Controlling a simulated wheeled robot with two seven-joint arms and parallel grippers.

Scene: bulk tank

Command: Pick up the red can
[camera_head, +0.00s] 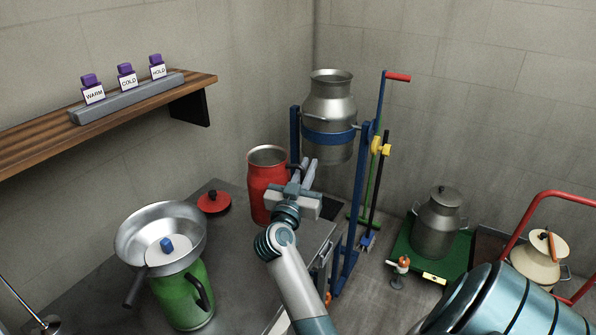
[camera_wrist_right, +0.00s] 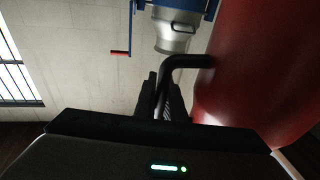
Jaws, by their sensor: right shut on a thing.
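The red can (camera_head: 262,196) is upright and open-topped, at the far side of the grey table. It also fills the right of the right wrist view (camera_wrist_right: 265,70). My right gripper (camera_head: 308,172) is at the can's right side. In the right wrist view its dark fingers (camera_wrist_right: 166,97) are shut on the can's black side handle (camera_wrist_right: 183,62). My gripper hides part of the can's lower right side, and I cannot tell whether its base touches the table. My left gripper is not in view.
A green can (camera_head: 186,296) with a metal funnel bowl (camera_head: 130,236) stands front left. A red lid (camera_head: 213,204) lies left of the red can. A steel churn (camera_head: 329,105) hangs in a blue frame (camera_head: 358,200) just behind. A wooden shelf (camera_head: 40,142) is on the left wall.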

